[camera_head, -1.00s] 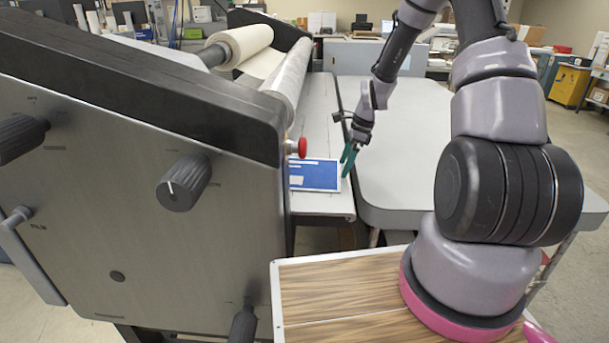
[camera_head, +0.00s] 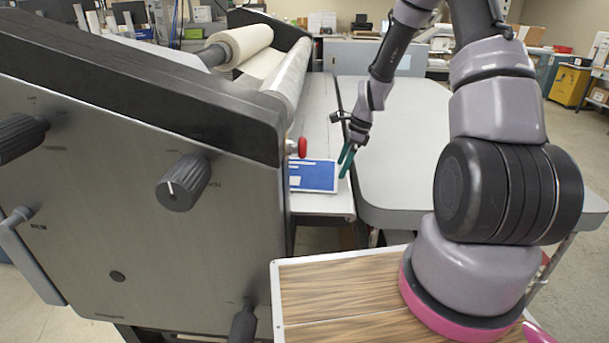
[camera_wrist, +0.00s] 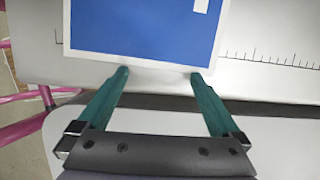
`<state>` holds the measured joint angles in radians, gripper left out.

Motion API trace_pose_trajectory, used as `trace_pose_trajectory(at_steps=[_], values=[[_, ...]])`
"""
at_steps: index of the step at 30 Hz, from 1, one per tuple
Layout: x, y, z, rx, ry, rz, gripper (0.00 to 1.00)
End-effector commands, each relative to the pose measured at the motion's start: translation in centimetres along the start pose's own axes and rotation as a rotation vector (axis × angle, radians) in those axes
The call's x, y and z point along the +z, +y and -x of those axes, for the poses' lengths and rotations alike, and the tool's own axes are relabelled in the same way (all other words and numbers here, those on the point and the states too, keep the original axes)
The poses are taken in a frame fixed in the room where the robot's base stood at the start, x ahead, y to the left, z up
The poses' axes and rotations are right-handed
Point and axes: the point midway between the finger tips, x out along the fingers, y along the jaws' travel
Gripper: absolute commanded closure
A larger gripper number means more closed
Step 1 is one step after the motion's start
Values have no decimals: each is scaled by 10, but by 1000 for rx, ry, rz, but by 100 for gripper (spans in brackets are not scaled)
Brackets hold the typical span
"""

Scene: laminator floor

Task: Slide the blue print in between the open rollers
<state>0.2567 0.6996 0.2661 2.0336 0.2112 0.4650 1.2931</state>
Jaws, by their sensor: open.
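The blue print (camera_head: 315,176), with a white border, lies flat on the laminator's feed table (camera_head: 322,206), beside the machine's side panel. It also shows in the wrist view (camera_wrist: 140,28), where its near edge lies just past my fingertips. My gripper (camera_head: 343,168) has teal fingers and is at the print's right edge. In the wrist view my gripper (camera_wrist: 160,75) is open, with nothing between its fingers. The clear film-covered roller (camera_head: 288,82) runs along the laminator above the feed table. The gap between the rollers is hidden behind the side panel.
A red emergency-stop knob (camera_head: 302,147) sticks out above the print. A grey table (camera_head: 415,150) stands right of the feed table, mostly clear. A ruler scale (camera_wrist: 275,58) is marked on the feed table. The laminator's side panel (camera_head: 130,220) fills the left.

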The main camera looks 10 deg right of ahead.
Motion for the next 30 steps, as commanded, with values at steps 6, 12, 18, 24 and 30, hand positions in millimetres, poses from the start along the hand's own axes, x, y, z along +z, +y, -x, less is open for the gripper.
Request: trace_pose_trajectory(at_steps=[6, 12, 18, 24, 30], values=[[6, 0, -2, 1, 0, 2, 0], [11, 0, -4, 1, 0, 1, 0], [16, 0, -5, 1, -1, 1, 0], [18, 0, -6, 1, -1, 1, 0], [18, 0, -6, 1, 0, 1, 0]])
